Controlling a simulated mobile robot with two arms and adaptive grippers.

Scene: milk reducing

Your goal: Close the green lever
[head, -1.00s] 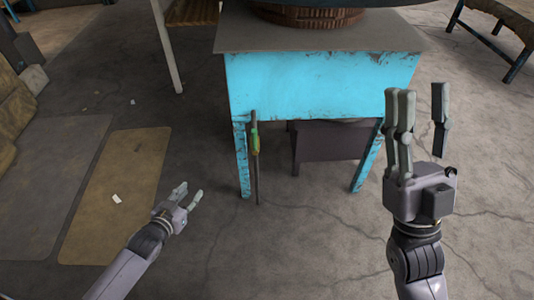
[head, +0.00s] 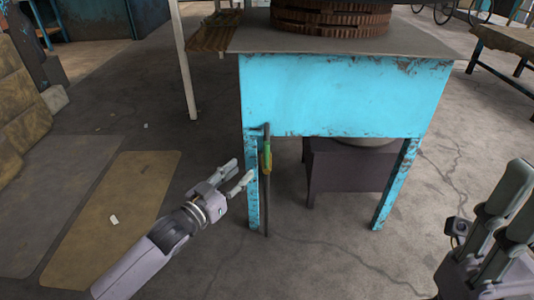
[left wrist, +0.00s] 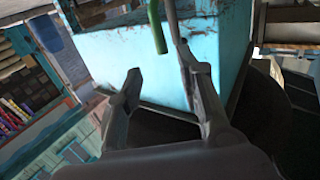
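The green lever (head: 267,158) hangs upright on a thin dark pipe beside the front left leg of the blue table (head: 340,95). My left gripper (head: 239,171) is open and empty, just left of that leg and close to the lever, apart from it in the head view. In the left wrist view, the green lever (left wrist: 156,28) shows at the top, beyond and between the spread fingertips of my left gripper (left wrist: 158,62). My right gripper (head: 524,188) is open and empty at the lower right, partly cut off by the picture edge, far from the lever.
A dark box (head: 345,165) stands under the table. A round brown stack (head: 330,20) sits on the tabletop. Flat mats (head: 115,215) lie on the floor at left. A bench (head: 508,50) stands at the right. The floor in front of the table is clear.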

